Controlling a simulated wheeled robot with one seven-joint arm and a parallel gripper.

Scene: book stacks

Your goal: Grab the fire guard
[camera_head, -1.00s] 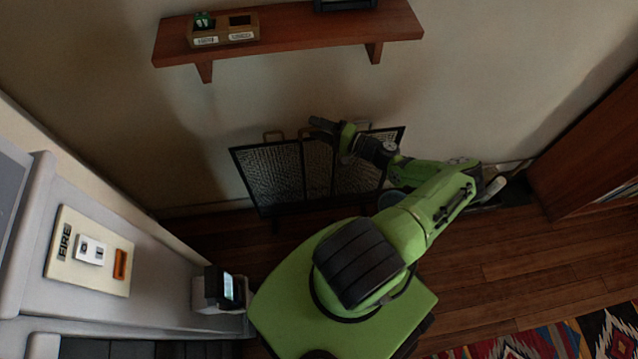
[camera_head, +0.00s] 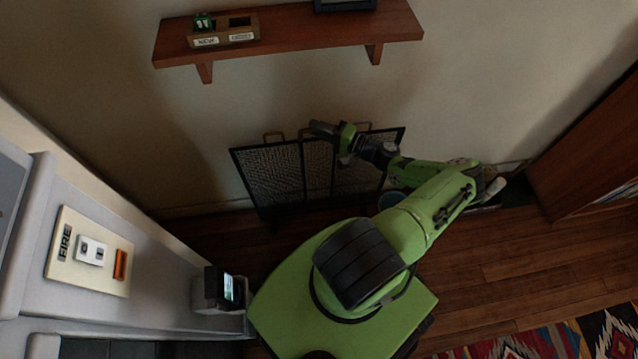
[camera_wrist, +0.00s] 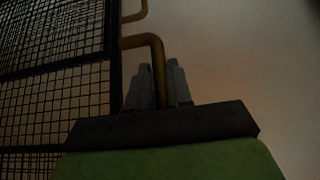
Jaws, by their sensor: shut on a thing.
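The fire guard (camera_head: 271,173) is a black folding mesh screen with brass handles on its top edge. It stands upright on the wood floor close to the wall in the head view. My gripper (camera_head: 322,129) is at its top edge, near the middle panels. In the wrist view the fire guard's mesh (camera_wrist: 55,105) fills the left side. There my gripper (camera_wrist: 160,82) has its two grey fingers shut around a bent brass handle. My arm hides part of the right panel.
A wooden wall shelf (camera_head: 290,38) above carries a small wooden box (camera_head: 224,36). A grey unit with a FIRE switch plate (camera_head: 90,251) stands at the left. A wooden cabinet (camera_head: 595,150) and a patterned rug (camera_head: 560,340) are at the right.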

